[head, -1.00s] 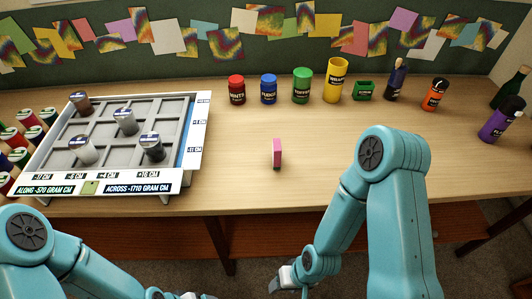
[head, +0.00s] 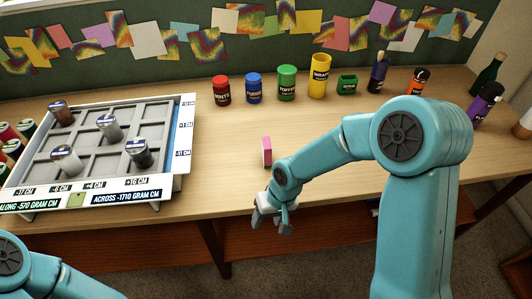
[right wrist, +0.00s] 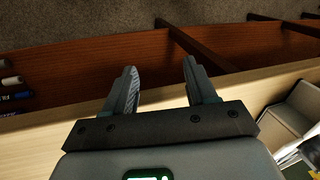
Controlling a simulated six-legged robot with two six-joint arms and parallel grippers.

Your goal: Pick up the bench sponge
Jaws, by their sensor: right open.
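The sponge is not in the right wrist view. Part of my left arm shows at the lower left of the head view; its gripper is out of frame.
A white compartment tray (head: 188,170) with several canisters stands at the left. A red jar (head: 221,91), a blue jar (head: 254,88), a green jar (head: 287,83) and a yellow canister (head: 319,76) line the back. The bench around the sponge is clear.

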